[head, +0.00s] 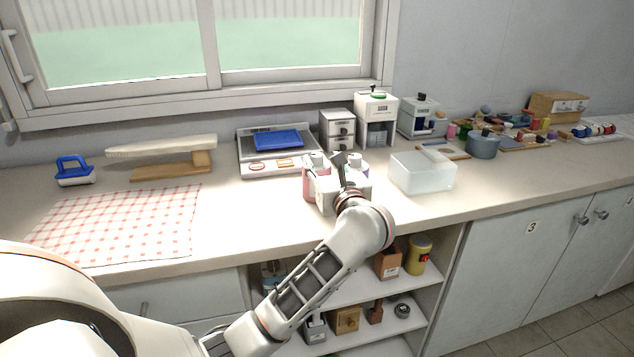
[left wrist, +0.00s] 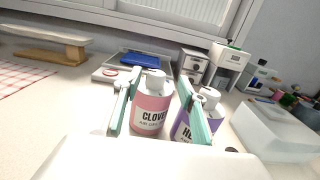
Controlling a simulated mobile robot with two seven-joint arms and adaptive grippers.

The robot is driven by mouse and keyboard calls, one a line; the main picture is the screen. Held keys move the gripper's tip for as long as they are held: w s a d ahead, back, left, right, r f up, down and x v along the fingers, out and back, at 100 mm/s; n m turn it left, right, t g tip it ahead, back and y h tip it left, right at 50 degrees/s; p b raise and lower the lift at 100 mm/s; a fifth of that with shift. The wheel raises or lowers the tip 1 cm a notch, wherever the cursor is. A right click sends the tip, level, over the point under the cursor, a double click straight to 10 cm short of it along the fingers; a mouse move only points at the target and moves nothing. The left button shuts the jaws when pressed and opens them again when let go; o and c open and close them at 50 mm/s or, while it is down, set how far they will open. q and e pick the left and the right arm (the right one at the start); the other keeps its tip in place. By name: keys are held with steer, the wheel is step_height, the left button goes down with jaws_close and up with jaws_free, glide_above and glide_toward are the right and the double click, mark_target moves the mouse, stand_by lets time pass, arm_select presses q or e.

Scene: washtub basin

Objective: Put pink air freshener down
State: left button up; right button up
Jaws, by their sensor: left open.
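The pink air freshener (head: 308,187) stands upright on the counter in front of the scale. In the left wrist view it is a pink bottle (left wrist: 151,113) with a white cap and a label starting "CLOVE". My left gripper (head: 340,172) is open; in the left wrist view its two green-edged fingers (left wrist: 157,98) are on either side of the pink bottle, with what looks like small gaps. A purple bottle (left wrist: 182,127) stands just right of it, partly hidden by the right finger. My right gripper is not in view.
A scale with a blue tray (head: 278,139) stands behind the bottles. A translucent white box (head: 424,178) is to the right. Clear counter lies between cloth and bottles.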

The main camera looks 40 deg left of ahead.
mark_target(317, 156)
arm_select(q)
steer(key=x, duration=0.4)
steer(key=shift+a+f, duration=0.1)
steer(key=shift+a, duration=0.35)
jaws_close()
